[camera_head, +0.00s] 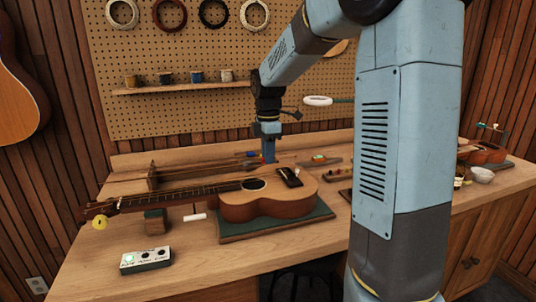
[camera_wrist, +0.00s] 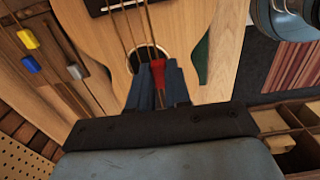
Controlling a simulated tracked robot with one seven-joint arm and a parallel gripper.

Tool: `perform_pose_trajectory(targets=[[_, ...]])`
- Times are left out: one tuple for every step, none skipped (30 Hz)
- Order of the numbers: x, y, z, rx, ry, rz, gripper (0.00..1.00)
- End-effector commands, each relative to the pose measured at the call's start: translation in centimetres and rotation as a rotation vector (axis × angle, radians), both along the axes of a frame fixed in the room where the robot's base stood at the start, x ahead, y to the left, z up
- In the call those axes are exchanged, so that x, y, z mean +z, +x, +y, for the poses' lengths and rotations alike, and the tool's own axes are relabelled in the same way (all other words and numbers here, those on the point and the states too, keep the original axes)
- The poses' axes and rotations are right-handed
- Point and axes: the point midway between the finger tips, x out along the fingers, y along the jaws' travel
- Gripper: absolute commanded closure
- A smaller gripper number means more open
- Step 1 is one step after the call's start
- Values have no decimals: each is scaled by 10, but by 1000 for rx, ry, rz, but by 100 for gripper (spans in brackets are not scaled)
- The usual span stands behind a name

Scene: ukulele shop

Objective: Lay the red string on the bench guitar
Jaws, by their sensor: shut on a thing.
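The bench guitar (camera_head: 270,205) lies face up on a green mat, neck to the left on a small block; its body and sound hole show in the wrist view (camera_wrist: 190,40). My gripper (camera_head: 268,158) points down just behind the guitar body in the head view. In the wrist view its blue fingers are shut on the red end of the red string (camera_wrist: 158,72), over the guitar near the sound hole. The string's thin length cannot be told from the guitar's strings. Whether it touches the guitar is unclear.
A wooden string rack (camera_head: 153,176) stands behind the neck. Yellow (camera_wrist: 27,39), blue (camera_wrist: 29,64) and grey (camera_wrist: 77,71) string ends lie beside the guitar. A white pedal (camera_head: 146,259) sits at the front left. A divided tray (camera_wrist: 285,125) is at right in the wrist view.

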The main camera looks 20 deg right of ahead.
Motion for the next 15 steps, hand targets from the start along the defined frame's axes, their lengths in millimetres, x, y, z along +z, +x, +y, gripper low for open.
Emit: perform_pose_trajectory(targets=[[0, 0, 1, 1, 0, 0, 100], [-1, 0, 1, 1, 0, 0, 100], [-2, 0, 0, 0, 0, 0, 100], [-3, 0, 0, 0, 0, 0, 100], [-4, 0, 0, 0, 0, 0, 100], [-6, 0, 0, 0, 1, 0, 100], [-7, 0, 0, -1, 1, 0, 100], [-9, 0, 0, 0, 1, 0, 100], [-12, 0, 0, -1, 1, 0, 100], [-14, 0, 0, -1, 1, 1, 100], [-16, 0, 0, -1, 1, 1, 100], [-19, 0, 0, -1, 1, 2, 100], [-22, 0, 0, -1, 1, 2, 100], [-24, 0, 0, -1, 2, 1, 100], [-27, 0, 0, -1, 2, 1, 100]])
